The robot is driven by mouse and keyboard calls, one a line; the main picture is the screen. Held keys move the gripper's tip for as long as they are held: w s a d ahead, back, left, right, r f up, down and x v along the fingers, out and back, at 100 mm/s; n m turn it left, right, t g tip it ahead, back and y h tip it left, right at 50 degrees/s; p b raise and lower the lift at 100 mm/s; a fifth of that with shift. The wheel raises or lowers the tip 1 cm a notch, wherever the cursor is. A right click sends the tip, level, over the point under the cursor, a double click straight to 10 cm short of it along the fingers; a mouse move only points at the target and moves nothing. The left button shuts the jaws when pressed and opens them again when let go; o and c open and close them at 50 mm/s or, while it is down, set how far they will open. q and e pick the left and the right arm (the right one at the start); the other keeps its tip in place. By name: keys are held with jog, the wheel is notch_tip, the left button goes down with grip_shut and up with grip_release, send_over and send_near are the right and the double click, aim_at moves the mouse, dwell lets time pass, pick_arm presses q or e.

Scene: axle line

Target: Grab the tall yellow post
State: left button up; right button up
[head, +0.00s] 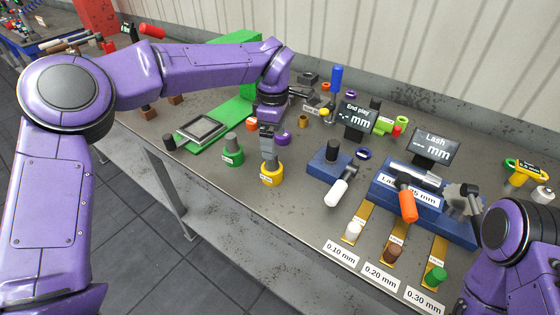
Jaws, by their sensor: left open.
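The yellow post (272,178) stands upright on the bench, with a wide yellow base, a white label and a grey upper part. My left gripper (268,131) is open and points down right over its top. The fingers overlap the grey upper part in the head view, so I cannot tell whether they touch it or are around it. A similar green post (232,155) with a grey top stands just to the left.
A purple ring-like part (284,138) lies close behind the gripper. A blue block (325,170) with a black knob and white handle stands to the right, near the blue lash fixture (385,186). The bench (285,215) is bare in front of the yellow post.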

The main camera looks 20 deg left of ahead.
aim_at(272, 165)
pick_arm(q)
jog(key=f, duration=0.2)
jog(key=s+f, duration=0.1)
jog(key=shift+a+f+p, duration=0.1)
jog(key=shift+f+p, duration=0.25)
jog(key=shift+f, duration=0.45)
jog(key=f+p, duration=0.1)
jog(key=f, duration=0.1)
jog(key=f+p, duration=0.1)
jog(key=f, duration=0.1)
jog(key=shift+w+a+f, duration=0.15)
jog(key=shift+w+f, duration=0.05)
jog(key=shift+s+a+f, duration=0.1)
jog(key=shift+f, duration=0.3)
jog(key=c, duration=1.3)
jog(key=shift+c, duration=1.4)
jog(key=shift+r, duration=0.1)
jog(key=shift+r, duration=0.1)
